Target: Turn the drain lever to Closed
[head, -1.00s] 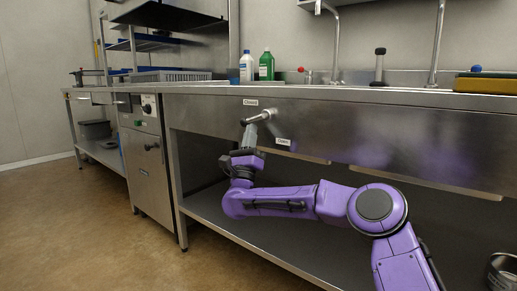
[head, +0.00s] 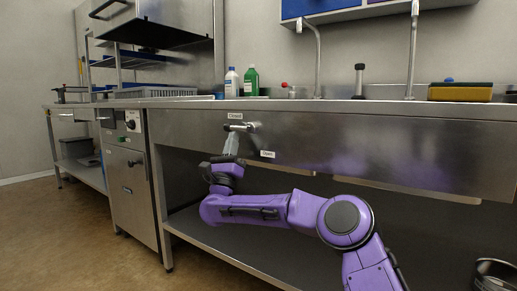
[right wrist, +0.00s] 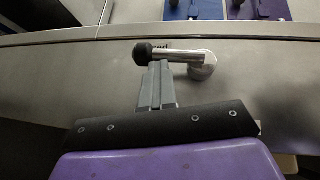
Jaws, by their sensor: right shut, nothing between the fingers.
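The drain lever (head: 240,127) is a short metal handle on the steel front panel below the counter. It lies about level, pointing left from its pivot, just below the "Closed" label (head: 235,115). The "Open" label (head: 267,154) is lower right. In the right wrist view the lever (right wrist: 172,55) ends in a black knob (right wrist: 142,52) and partly hides the "Closed" label. My right gripper (head: 233,137) is shut and empty, directly below the lever. Its fingertips (right wrist: 160,64) meet the lever's underside near the knob, seemingly touching. My left gripper is out of view.
A lower shelf (head: 230,243) runs beneath my right arm. A metal pot (head: 494,274) sits at the lower right.

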